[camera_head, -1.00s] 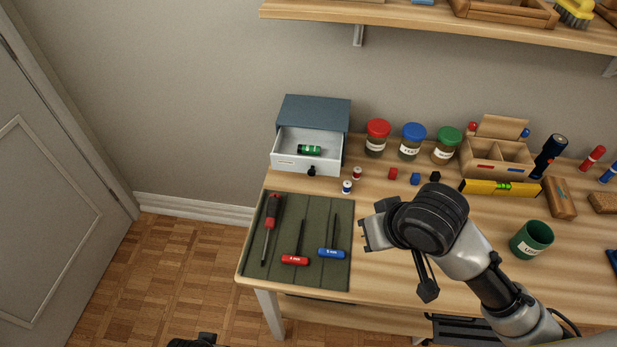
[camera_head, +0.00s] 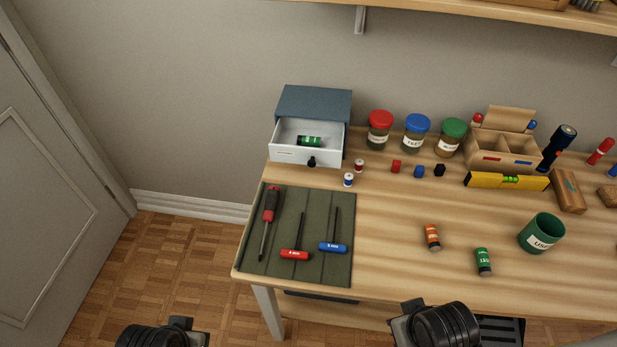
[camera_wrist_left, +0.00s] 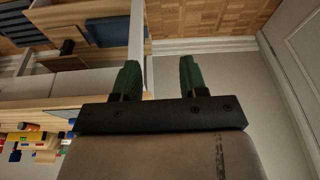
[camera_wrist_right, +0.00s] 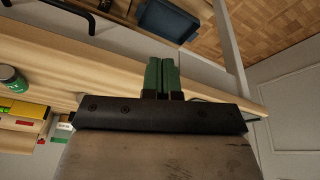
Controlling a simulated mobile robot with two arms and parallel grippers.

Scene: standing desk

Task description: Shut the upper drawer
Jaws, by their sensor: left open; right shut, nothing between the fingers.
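The small blue-grey cabinet (camera_head: 314,102) stands at the back left of the desk. Its white drawer (camera_head: 305,156) is pulled out toward the front, with a black knob (camera_head: 311,162) on its face. My left gripper (camera_wrist_left: 160,78) is open and empty in the left wrist view, and my right gripper (camera_wrist_right: 161,77) is shut and empty in the right wrist view. In the head view both arms show only at the bottom edge, in front of the desk and well away from the drawer; the fingertips are not clear there.
A green mat (camera_head: 325,262) with a screwdriver and two hex keys lies in front of the cabinet. Two spools (camera_head: 348,180) stand near the drawer's right front. Jars (camera_head: 379,131) stand right of the cabinet. An orange battery (camera_head: 432,237) and a green cup (camera_head: 541,233) are farther right.

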